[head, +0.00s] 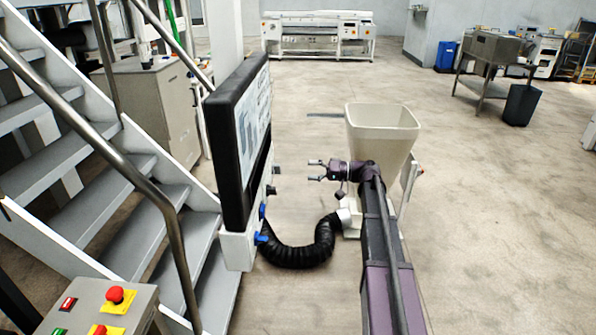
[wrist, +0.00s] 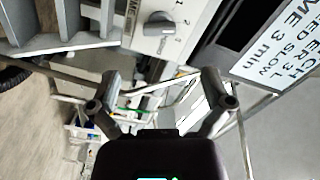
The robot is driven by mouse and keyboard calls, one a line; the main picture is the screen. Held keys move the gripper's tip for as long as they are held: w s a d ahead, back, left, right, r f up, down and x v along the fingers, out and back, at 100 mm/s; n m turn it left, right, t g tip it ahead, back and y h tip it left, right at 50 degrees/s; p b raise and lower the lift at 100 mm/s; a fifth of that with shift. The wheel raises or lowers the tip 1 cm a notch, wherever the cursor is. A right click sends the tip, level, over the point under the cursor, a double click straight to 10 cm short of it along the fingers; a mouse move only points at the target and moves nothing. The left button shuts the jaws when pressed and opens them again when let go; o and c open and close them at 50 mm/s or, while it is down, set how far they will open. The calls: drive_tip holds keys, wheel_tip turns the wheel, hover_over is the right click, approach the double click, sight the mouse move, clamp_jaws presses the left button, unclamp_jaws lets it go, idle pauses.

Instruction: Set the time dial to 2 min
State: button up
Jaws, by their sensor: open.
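A grey knob-shaped dial (wrist: 158,27) sits on a white panel at the top of the wrist view, with small numbers printed to its right. I cannot read for sure which number it points at. The screen (wrist: 275,45) beside it reads "TIME 3 min", cut off at the picture's edge. In the head view, a dark knob (head: 271,190) shows on the side of the machine panel below the black-framed screen (head: 252,125). My gripper (head: 315,170) is open and empty to the right of this knob, apart from it. Its spread fingers also show in the wrist view (wrist: 161,78).
Two blue knobs (head: 261,238) stick out low on the panel. A black hose (head: 300,255) curves from there to the base of a cream hopper (head: 385,125). Stairs with a rail (head: 150,200) stand at left. An emergency-stop box (head: 95,310) is in front.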

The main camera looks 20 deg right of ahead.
drive_tip(key=shift+v, duration=0.85)
drive_tip(key=s+a+f+g+h+p, duration=0.4)
drive_tip(key=s+a+f+h, duration=0.3)
drive_tip(key=s+a, duration=0.4)
drive_tip(key=s+f+m+g+h+p, duration=0.1)
drive_tip(key=s+h+p, duration=0.4)
drive_tip(key=s+h, duration=0.5)
drive_tip(key=s+f, duration=0.1)
drive_tip(key=s, duration=0.3)
drive_tip(key=shift+s+g, duration=0.2)
drive_tip(key=shift+g, duration=0.1)
drive_tip(key=shift+f, duration=0.15)
drive_tip(key=shift+c, duration=0.2)
